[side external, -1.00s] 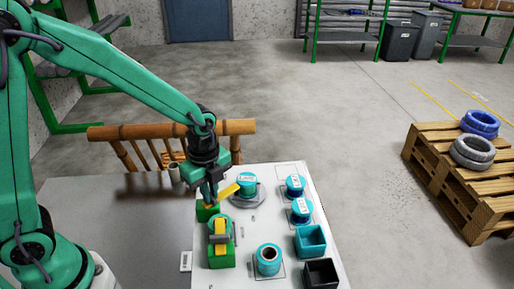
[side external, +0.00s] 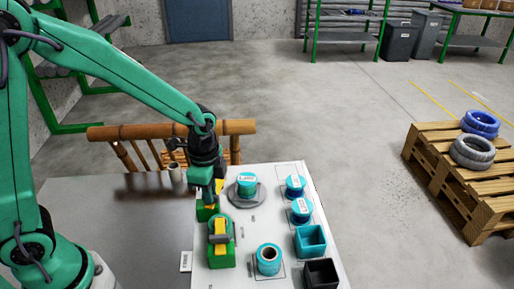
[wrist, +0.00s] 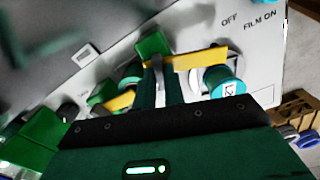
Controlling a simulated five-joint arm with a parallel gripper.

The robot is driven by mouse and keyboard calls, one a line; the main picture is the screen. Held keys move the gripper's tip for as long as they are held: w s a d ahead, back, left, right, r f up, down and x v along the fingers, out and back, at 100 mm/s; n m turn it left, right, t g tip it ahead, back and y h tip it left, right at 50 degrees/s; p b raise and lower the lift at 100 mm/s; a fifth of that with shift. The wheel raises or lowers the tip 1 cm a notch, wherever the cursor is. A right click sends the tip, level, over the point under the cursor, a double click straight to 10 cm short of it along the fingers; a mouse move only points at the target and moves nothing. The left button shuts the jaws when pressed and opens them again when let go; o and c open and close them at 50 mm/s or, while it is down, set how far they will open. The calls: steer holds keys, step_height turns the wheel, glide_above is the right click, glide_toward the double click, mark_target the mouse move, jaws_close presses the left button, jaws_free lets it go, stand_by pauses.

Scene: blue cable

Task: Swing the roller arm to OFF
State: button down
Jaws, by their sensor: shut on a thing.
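The roller arm is a yellow bar (wrist: 200,59) pivoted at a green block (wrist: 152,44) on the white panel. My gripper (wrist: 160,88) is shut on it near the green block. The bar's free end reaches right, toward the teal roll (wrist: 222,82). In the side view my gripper (side external: 207,196) covers much of the bar; a short yellow part (side external: 220,188) shows beside it, left of and apart from the teal roll (side external: 246,181). The printed OFF label (wrist: 229,20) and FILM ON label (wrist: 261,21) lie beyond the bar's free end.
A second green unit with a yellow bar (side external: 221,231) stands just in front of my gripper. Several teal rolls (side external: 268,258), a teal bin (side external: 310,240) and a black bin (side external: 321,273) occupy the panel's right and front. A bamboo rail (side external: 172,129) stands behind.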

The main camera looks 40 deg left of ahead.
steer(key=n, duration=0.4)
steer(key=shift+n, duration=0.4)
steer(key=c, duration=1.5)
jaws_free()
steer(key=shift+r, duration=3.9)
